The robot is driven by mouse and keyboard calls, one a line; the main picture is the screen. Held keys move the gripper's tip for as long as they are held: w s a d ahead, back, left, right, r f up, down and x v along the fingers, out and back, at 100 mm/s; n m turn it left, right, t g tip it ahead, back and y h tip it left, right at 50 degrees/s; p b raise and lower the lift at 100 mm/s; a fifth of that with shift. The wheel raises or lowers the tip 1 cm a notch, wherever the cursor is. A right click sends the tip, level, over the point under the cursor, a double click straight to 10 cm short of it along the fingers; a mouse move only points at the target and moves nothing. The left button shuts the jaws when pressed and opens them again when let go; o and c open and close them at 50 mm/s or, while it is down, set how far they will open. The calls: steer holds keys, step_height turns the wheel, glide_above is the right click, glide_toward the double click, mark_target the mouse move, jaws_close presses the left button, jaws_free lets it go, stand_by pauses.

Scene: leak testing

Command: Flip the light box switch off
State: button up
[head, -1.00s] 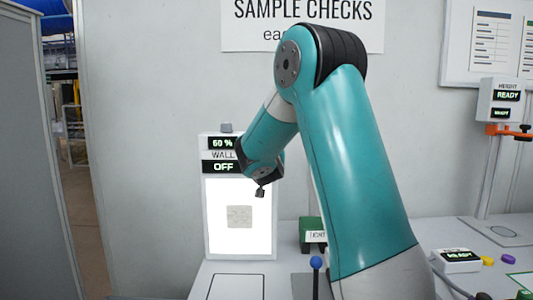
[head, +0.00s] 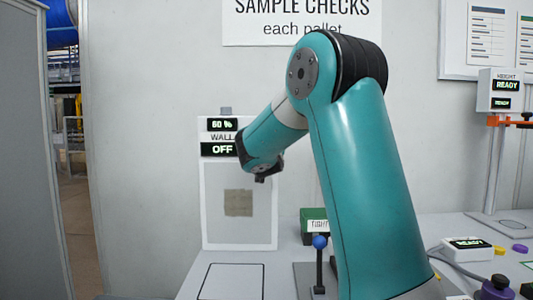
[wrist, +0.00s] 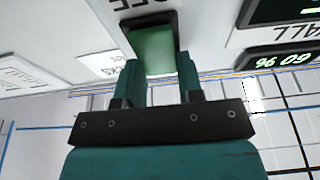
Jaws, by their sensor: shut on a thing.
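The light box (head: 210,225) stands against the wall in the head view, its panel grey and unlit, with a small square sample (head: 238,203) on it. Its displays read "60 %" and "OFF". My gripper (head: 262,177) is at the upper right of the panel, partly hidden behind my wrist. In the wrist view, my gripper (wrist: 156,78) has its two teal fingers either side of the green switch (wrist: 152,48) in its black frame and is shut on it. The fingertips' exact contact is hard to make out.
A green box (head: 314,214) and a blue-knobbed lever (head: 320,243) stand right of the light box. The bench before the light box, with a marked outline (head: 233,284), is clear.

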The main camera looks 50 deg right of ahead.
steer(key=t+h+b, duration=0.1)
steer(key=b, duration=0.3)
steer(key=shift+f, duration=0.25)
steer(key=shift+r, duration=0.1)
steer(key=o, duration=0.9)
steer(key=shift+o, duration=0.2)
steer(key=shift+s, duration=0.1)
